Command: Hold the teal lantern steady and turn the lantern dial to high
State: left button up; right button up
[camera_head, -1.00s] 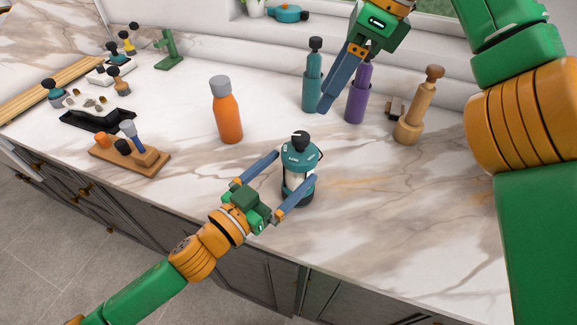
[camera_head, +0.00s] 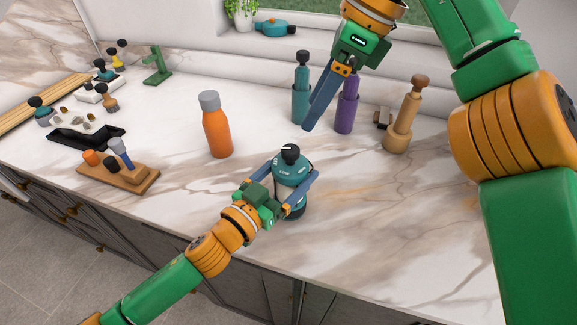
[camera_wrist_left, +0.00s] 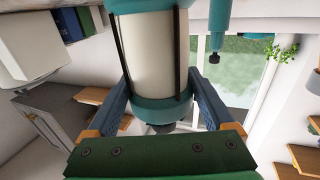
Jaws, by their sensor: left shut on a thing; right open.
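The teal lantern (camera_head: 288,170) stands upright on the marble counter, with a black dial knob (camera_head: 290,152) on its top. My left gripper (camera_head: 294,177) is shut on the lantern's body from the front left, one finger on each side. In the left wrist view the lantern's pale cylinder (camera_wrist_left: 152,50) and teal band fill the middle between the blue fingers. The dial is too small to read its setting. My right gripper (camera_head: 308,127) is open and empty, pointing down behind the lantern and above it, apart from the dial.
An orange bottle (camera_head: 217,130) stands left of the lantern. Teal (camera_head: 301,95), purple (camera_head: 347,108) and wooden (camera_head: 402,125) bottle-like items stand behind and right. A wooden tray (camera_head: 140,181) with brushes lies at left. The counter right of the lantern is clear.

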aim_at(274, 161)
jog(key=f+m+y, duration=0.2)
jog(key=m, duration=0.1)
jog(key=w+f+m+g+y, duration=0.1)
jog(key=f+m, duration=0.1)
jog(key=shift+a, duration=0.35)
jog(key=f+m+y, duration=0.1)
jog(key=m, duration=0.2)
jog(key=f+m+y, duration=0.1)
jog(key=m+y, duration=0.1)
jog(key=m, duration=0.2)
jog(key=d+f+m+g+y, duration=0.1)
jog(key=m+y, duration=0.1)
jog(key=m, duration=0.1)
jog(key=shift+f+m, duration=0.3)
jog(key=shift+f, duration=0.1)
jog(key=s+d+f+m+t+y, duration=0.1)
jog(key=d+f+m+t+y, duration=0.15)
jog(key=m, duration=0.75)
jog(key=d+f+m+t+y, duration=0.1)
jog(key=m+y, duration=0.2)
jog(key=m, duration=0.6)
jog(key=a, duration=0.7)
jog(key=w+a, duration=0.1)
jog(key=a, duration=0.2)
jog(key=shift+a+r, duration=0.1)
jog(key=shift+a, duration=0.25)
grip_shut()
